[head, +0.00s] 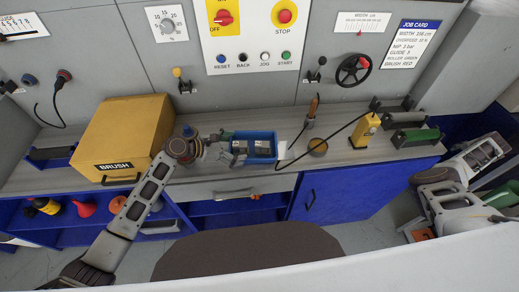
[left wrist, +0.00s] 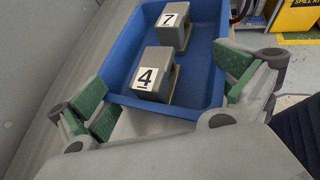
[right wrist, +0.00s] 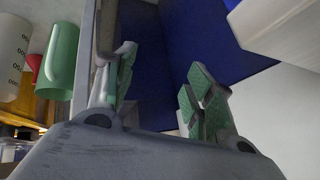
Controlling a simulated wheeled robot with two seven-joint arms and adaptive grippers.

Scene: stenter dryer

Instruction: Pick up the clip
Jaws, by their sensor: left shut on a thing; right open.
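Two grey clips lie in a blue tray (head: 278,146), numbered 4 (left wrist: 152,82) and 7 (left wrist: 174,28) in the left wrist view. My left gripper (head: 232,147) is at the tray's left end in the head view. In the left wrist view its green pads lie against the outside of opposite tray walls, so it is shut on the tray, with both clips inside. My right gripper (right wrist: 160,76) is open and empty, low beside a blue panel, away from the clips.
A yellow brush box (head: 125,135) stands left of the tray on the grey bench. A black cable and a yellow device (head: 366,130) are to its right. The control panel (head: 250,35) rises behind. A green cylinder (right wrist: 60,60) is near my right gripper.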

